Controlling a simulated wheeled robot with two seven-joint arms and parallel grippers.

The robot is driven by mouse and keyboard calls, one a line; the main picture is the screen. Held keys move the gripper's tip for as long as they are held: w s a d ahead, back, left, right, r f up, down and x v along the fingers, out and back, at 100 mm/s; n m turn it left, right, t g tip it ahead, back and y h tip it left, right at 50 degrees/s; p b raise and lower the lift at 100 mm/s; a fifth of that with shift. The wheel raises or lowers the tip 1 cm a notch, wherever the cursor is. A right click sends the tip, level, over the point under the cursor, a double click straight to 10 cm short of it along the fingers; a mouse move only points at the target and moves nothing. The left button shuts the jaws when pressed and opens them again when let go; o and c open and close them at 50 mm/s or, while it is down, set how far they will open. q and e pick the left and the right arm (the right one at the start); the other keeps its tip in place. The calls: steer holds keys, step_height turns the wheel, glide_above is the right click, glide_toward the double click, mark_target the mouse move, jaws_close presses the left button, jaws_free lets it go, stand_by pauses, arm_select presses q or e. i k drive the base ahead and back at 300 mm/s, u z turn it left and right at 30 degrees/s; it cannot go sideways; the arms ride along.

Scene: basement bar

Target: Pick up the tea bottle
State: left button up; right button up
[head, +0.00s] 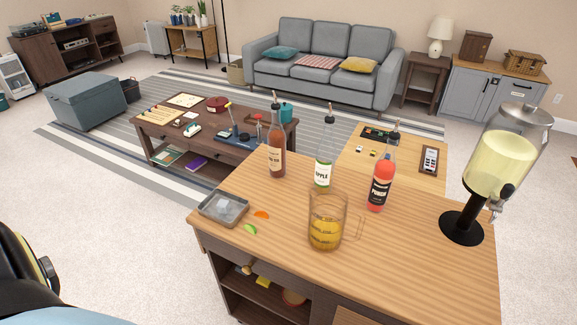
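The tea bottle (277,150) is a clear bottle of brown liquid with a pale label and a dark spout. It stands upright near the back left edge of the wooden counter (285,205). An apple bottle (324,158) with a white label stands to its right. A bottle of red liquid (380,180) with a dark label stands further right. Neither of my grippers shows in the head view.
A glass pitcher (326,222) with amber liquid stands in front of the bottles. A drink dispenser (496,160) stands at the counter's right. A shallow tray (223,208), an orange slice (261,214) and a lime slice (250,229) lie at the left. A coffee table (165,135) stands behind.

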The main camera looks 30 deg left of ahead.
mark_target(276, 137)
steer(key=z, duration=2.3)
steer(key=k, duration=1.25)
steer(key=u, duration=2.1)
steer(key=i, duration=0.25)
steer(key=z, duration=0.05)
